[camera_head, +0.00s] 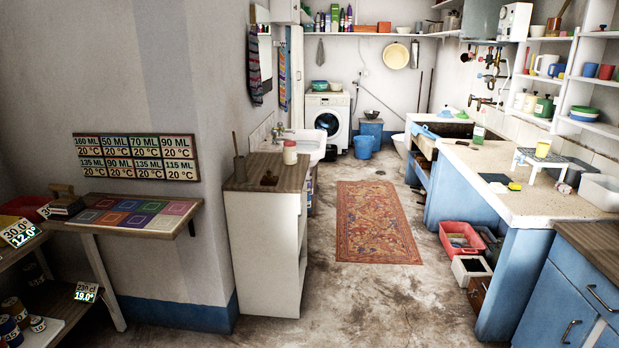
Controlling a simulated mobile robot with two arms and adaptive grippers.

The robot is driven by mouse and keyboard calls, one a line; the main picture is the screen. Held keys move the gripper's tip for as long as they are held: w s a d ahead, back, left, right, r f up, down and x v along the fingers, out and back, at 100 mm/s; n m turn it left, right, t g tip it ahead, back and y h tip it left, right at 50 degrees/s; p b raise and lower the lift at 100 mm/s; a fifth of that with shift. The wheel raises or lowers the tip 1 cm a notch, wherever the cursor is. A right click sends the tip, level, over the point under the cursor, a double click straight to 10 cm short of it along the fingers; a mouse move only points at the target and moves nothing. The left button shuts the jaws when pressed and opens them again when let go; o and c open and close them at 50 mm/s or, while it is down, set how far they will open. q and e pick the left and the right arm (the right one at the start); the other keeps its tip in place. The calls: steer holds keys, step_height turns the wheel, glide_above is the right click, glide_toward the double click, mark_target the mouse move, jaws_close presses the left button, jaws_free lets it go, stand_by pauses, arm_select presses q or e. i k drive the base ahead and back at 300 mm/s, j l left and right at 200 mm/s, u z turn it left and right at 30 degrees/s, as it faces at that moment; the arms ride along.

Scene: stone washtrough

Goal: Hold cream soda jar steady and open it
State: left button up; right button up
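Neither of my grippers shows in this view, and nothing is touching the jar.
A white sink (312,146) lies behind. A patterned rug (376,222) covers open floor. A blue counter (470,220) with red crate (461,238) stands right.

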mark_target(289, 153)
steer(key=i+u, duration=0.1)
steer(key=i, duration=1.65)
